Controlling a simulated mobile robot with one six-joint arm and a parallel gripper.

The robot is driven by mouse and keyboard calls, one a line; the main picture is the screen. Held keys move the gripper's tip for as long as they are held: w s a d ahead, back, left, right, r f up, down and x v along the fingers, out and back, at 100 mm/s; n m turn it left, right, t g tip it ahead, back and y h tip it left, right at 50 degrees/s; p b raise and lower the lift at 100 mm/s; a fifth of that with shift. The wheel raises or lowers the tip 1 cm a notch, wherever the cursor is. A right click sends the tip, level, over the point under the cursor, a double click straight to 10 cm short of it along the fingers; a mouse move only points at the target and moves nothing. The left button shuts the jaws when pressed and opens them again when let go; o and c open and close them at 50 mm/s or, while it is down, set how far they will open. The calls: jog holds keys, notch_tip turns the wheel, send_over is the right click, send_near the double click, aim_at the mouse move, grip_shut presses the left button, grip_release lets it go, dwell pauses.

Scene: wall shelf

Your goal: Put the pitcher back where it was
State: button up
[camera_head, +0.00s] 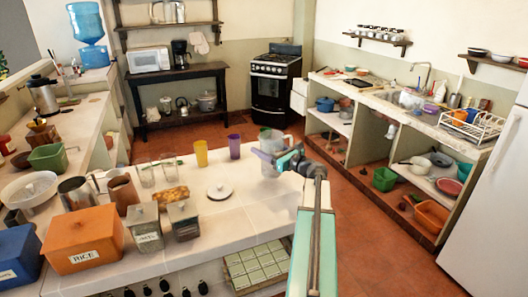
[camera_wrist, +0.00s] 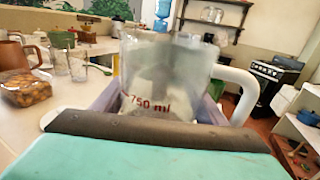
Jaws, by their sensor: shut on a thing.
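The pitcher (camera_head: 271,138) is a clear jug with a white handle, at the right end of the tiled counter (camera_head: 200,250) in the head view. In the wrist view the pitcher (camera_wrist: 165,72) stands upright before the palm, with "750 ml" in red on its side and its handle to the right. My gripper (camera_head: 268,156) is shut on the pitcher's body, with purple fingers on both sides of it. I cannot tell whether the pitcher's base touches the counter; my gripper hides its lower part in the wrist view.
A white lid (camera_head: 220,191) lies on the counter left of the pitcher. A purple cup (camera_head: 234,147) and a yellow cup (camera_head: 201,153) stand behind. Glasses, canisters and an orange RICE box (camera_head: 84,240) fill the left. The counter's front right is clear. Open floor (camera_head: 400,255) lies right.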

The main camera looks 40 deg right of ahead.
jog(key=shift+w+d+p, duration=0.15)
jog(key=shift+w+d, duration=0.15)
jog(key=shift+w, duration=0.3)
jog(key=shift+w+d+p, duration=0.15)
jog(key=shift+w+d, duration=0.1)
jog(key=shift+w, duration=0.3)
jog(key=shift+f, duration=0.15)
jog(key=shift+f+p, duration=0.75)
jog(key=shift+f, duration=0.9)
jog(key=shift+f, duration=0.15)
jog(key=o, duration=2.1)
jog(key=shift+r, duration=0.2)
